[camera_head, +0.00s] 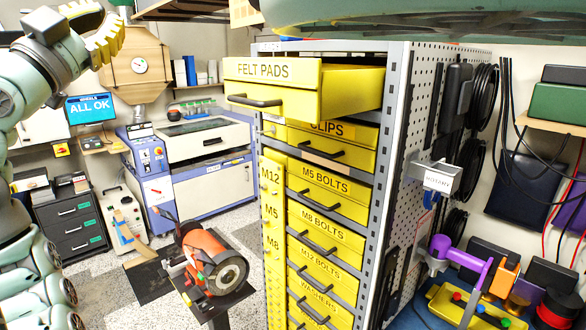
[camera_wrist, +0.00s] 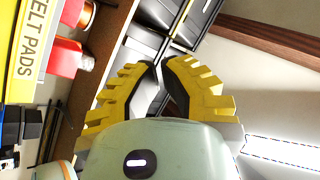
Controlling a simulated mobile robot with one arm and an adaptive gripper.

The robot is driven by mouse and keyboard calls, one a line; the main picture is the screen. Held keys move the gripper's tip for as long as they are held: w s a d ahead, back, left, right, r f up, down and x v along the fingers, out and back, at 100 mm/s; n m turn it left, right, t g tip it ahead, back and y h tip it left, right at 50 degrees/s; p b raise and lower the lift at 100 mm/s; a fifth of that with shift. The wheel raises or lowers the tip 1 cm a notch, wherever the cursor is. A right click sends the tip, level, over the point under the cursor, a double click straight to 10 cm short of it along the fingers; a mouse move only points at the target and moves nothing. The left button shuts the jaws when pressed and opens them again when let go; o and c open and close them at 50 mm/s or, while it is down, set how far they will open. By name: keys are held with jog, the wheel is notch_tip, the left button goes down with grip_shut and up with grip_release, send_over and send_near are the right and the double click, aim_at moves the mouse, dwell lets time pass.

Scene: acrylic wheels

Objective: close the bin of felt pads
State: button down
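The yellow bin of felt pads (camera_head: 270,90) is pulled well out of the top of the grey cabinet, its labelled front and black handle facing left of centre. Its label and yellow front also show sideways at the left edge of the wrist view (camera_wrist: 22,85). My gripper (camera_head: 113,35) is at the upper left of the head view, to the left of the bin and apart from it. In the wrist view its yellow ridged fingers (camera_wrist: 160,64) curve together with their tips almost meeting. Nothing is held between them.
The cabinet frame (camera_head: 398,75) holds several shut yellow bins below, including M5 bolts (camera_head: 327,180). A tall yellow M12 panel (camera_head: 272,225) juts out beside them. A red-orange grinder (camera_head: 205,262) stands in front on the left. Air between gripper and bin looks clear.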

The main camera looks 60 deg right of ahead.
aim_at(310, 81)
jog(key=s+d+f+m+g+y+b, duration=0.2)
jog(key=s+f+m+g+y, duration=0.25)
jog(key=s+f+m, duration=0.35)
jog(key=s+d+f+m+g+y+b, duration=0.2)
jog(key=s+f+m+g+y, duration=0.25)
jog(key=s+m, duration=0.5)
jog(key=s+d+f+n+p, duration=0.1)
jog(key=s+d+p, duration=0.1)
jog(key=d+p, duration=0.4)
jog(key=s+d+f+p, duration=0.2)
jog(key=d+p, duration=0.4)
jog(key=p, duration=0.3)
jog(key=shift+s+d+f+n, duration=0.2)
jog(key=shift+d+n, duration=0.05)
jog(key=shift+n, duration=0.1)
